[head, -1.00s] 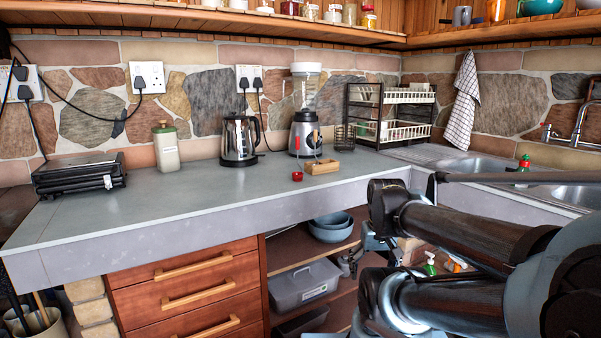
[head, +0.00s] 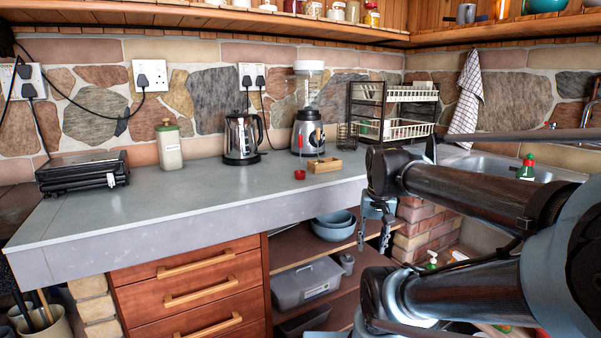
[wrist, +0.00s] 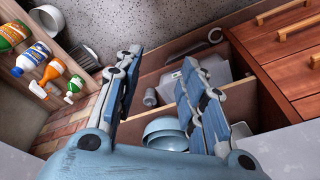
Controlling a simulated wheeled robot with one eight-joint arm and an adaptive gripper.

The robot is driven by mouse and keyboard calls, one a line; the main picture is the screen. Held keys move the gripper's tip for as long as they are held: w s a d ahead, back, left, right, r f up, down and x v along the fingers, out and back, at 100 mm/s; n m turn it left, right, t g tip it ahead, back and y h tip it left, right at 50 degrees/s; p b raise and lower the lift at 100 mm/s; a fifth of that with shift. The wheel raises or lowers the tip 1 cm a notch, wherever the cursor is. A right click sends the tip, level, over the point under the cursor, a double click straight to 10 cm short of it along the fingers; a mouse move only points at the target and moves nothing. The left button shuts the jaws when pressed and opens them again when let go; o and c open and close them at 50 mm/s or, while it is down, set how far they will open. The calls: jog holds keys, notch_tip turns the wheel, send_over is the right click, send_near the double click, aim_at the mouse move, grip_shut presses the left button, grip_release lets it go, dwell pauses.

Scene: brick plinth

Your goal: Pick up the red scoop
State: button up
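The small red object, which looks like the red scoop (head: 300,174), sits on the grey counter (head: 215,190) near its front edge, left of a small wooden box (head: 325,165). It is too small to make out its handle. My gripper (head: 373,230) hangs below and to the right of it, in front of the counter's front edge. In the wrist view my gripper (wrist: 160,65) has its two fingers spread apart with nothing between them. The wrist view looks down at the shelves and floor, and the scoop does not show there.
A blender (head: 308,120), a kettle (head: 242,138) and a dish rack (head: 395,115) stand behind the scoop. A green-lidded canister (head: 169,148) and a black grill (head: 82,172) are further left. Open shelves hold bowls (head: 334,228) under the counter. The left counter front is clear.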

jog(key=w+a+r+m, duration=0.2)
jog(key=w+r, duration=0.2)
jog(key=r, duration=0.3)
jog(key=w+a+r+m, duration=0.1)
jog(key=w+r+m, duration=0.2)
jog(key=w+r, duration=0.3)
notch_tip(320, 180, up, 25)
jog(key=m+g, duration=0.2)
jog(key=m, duration=1.2)
send_over(300, 146)
jog(key=f, duration=1)
jog(key=shift+w+a+f, duration=0.1)
jog(key=shift+w+f, duration=0.35)
jog(key=shift+f, duration=2.6)
jog(key=shift+c, duration=0.4)
grip_shut()
